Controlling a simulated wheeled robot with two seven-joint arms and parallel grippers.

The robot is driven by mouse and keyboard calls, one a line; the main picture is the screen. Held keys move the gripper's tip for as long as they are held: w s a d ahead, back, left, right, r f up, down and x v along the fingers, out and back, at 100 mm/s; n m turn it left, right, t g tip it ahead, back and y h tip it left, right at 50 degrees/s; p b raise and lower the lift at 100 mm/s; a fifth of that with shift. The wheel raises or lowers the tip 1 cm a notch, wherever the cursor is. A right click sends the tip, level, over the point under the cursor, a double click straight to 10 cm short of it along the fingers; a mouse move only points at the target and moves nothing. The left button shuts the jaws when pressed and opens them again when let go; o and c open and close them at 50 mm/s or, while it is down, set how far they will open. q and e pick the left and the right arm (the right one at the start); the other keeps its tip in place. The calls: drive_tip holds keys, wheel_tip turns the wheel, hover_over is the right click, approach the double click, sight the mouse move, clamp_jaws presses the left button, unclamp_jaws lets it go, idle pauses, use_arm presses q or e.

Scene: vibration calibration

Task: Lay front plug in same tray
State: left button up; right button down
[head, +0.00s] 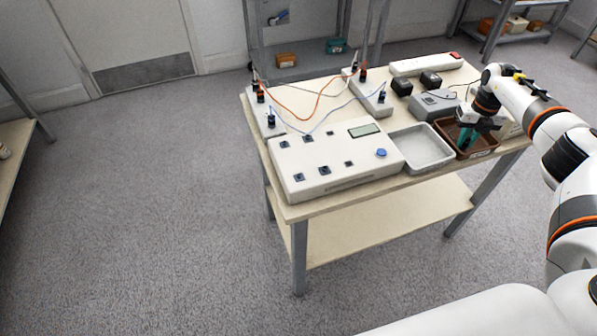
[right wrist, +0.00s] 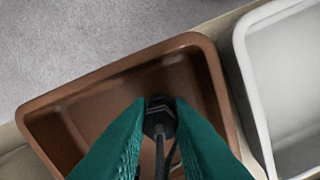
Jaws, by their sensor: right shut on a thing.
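My right gripper (head: 466,137) points down into the brown tray (head: 483,154) at the table's right front. In the right wrist view its green fingers (right wrist: 160,125) are shut on a black plug (right wrist: 159,117), with a dark cable running back between them. The plug is over the inside of the brown tray, whose rim (right wrist: 110,72) shows around it; I cannot tell whether it touches the floor of the tray. The visible part of the tray's inside looks bare. In the head view the plug is hidden by the gripper. My left gripper is not in view.
A light grey tray (head: 424,148) stands close beside the brown tray, and it looks empty. A white panel box (head: 335,160) with sockets and a blue button is left of it. Orange and white cables (head: 318,115) run between plugs behind. A grey device (head: 435,103) lies behind the trays.

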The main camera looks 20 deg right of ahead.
drive_tip(key=shift+f, duration=0.2)
drive_tip(key=c, duration=1.2)
unclamp_jaws()
drive_tip(key=shift+c, duration=0.2)
drive_tip(key=shift+r, duration=0.15)
drive_tip(key=shift+r+p, duration=2.25)
drive_tip(key=shift+r, duration=0.15)
wheel_tip(320, 180, up, 12)
